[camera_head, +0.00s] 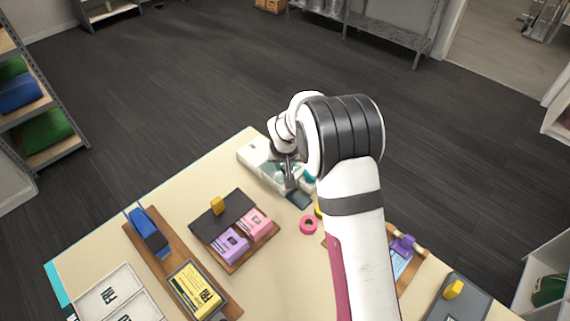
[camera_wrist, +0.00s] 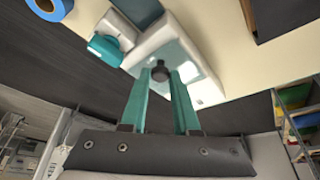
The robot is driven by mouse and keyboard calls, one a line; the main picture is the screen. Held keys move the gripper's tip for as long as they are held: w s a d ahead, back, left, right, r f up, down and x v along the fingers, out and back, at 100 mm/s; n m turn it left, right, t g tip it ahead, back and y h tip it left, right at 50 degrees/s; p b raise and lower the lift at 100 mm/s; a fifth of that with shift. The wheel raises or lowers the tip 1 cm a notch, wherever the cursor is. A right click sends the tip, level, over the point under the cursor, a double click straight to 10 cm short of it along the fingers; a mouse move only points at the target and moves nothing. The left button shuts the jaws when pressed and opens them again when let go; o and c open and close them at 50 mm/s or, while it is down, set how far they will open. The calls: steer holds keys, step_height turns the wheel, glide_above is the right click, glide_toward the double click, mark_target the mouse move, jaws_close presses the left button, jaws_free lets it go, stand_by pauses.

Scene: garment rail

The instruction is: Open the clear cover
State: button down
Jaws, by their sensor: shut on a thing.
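A white box (camera_head: 253,151) stands near the far edge of the table. The clear cover (camera_wrist: 178,53) shows in the wrist view as a pale, see-through greenish pane on the white box. A small dark round knob (camera_wrist: 160,73) is on the cover. My gripper (camera_wrist: 160,76) has its two teal fingers shut on this knob, one on each side. In the head view my gripper (camera_head: 290,185) reaches down to the box, and my arm hides part of it. I cannot tell whether the cover is raised.
A turquoise object (camera_wrist: 106,49) sits beside the box. A pink ring (camera_head: 308,225) lies nearby. A dark tray with purple packs (camera_head: 231,245) and pink packs (camera_head: 257,223) stands to the left. A wooden board (camera_head: 219,288) holds a blue item (camera_head: 147,229). The table's far edge is close.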

steer(key=w+a, duration=0.6)
steer(key=shift+w+a, duration=0.3)
steer(key=c, duration=0.7)
jaws_free()
steer(key=shift+o, duration=0.2)
steer(key=v, duration=1.5)
steer(key=shift+s+r, duration=0.25)
steer(key=shift+r, duration=0.1)
